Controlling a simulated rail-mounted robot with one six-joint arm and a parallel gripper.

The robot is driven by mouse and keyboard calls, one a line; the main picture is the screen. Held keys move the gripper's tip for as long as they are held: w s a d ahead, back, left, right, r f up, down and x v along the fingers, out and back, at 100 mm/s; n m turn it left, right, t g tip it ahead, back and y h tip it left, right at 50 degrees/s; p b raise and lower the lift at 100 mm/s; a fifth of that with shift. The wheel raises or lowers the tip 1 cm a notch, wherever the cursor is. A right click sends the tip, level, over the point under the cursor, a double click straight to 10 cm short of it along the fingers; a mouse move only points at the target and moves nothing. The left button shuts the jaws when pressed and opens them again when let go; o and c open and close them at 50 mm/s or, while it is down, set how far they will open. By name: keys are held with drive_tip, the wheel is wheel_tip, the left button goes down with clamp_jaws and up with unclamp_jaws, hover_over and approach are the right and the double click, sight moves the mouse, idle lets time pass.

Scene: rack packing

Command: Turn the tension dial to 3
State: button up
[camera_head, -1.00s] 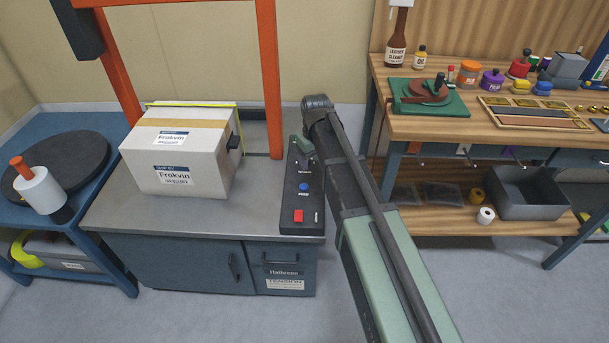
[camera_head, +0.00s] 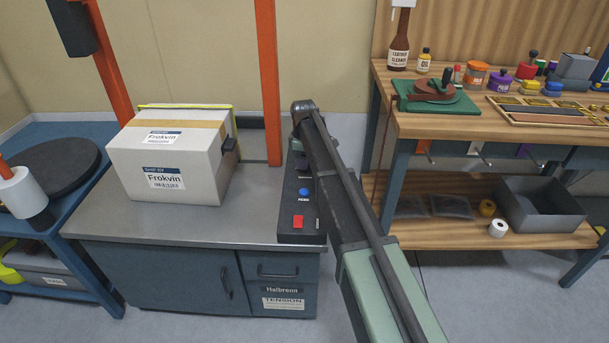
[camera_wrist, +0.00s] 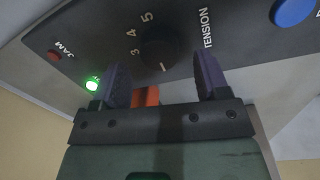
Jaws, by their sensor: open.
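The black tension dial (camera_wrist: 158,52) shows in the wrist view on a dark panel. Numerals 3, 4 and 5 are printed along its left side and the word TENSION on its right. A short pale mark is at its lower edge; whether it is a pointer or a numeral I cannot tell. My gripper (camera_wrist: 162,65) is open, one finger at each lower side of the dial, with the dial between and just beyond the tips. No contact is visible. In the head view my arm hides the dial and most of the gripper above the control panel (camera_head: 289,222).
The panel has a blue button (camera_wrist: 293,11), a red JAM lamp (camera_wrist: 54,56) and a lit green lamp (camera_wrist: 92,84). A red switch (camera_head: 298,222) is at its front. A carton (camera_head: 165,160) and an orange frame post (camera_head: 270,80) stand left of the arm; a workbench (camera_head: 500,130) stands right.

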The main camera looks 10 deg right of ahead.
wheel_tip(320, 180, down, 2)
drive_tip(key=shift+w+f+b, duration=0.1)
drive_tip(key=shift+f+b, duration=0.15)
drive_tip(key=shift+b, duration=0.25)
drive_tip(key=shift+r, duration=0.1)
drive_tip(key=shift+c, duration=0.4)
drive_tip(key=c, duration=0.9)
drive_tip(key=shift+o, duration=0.2)
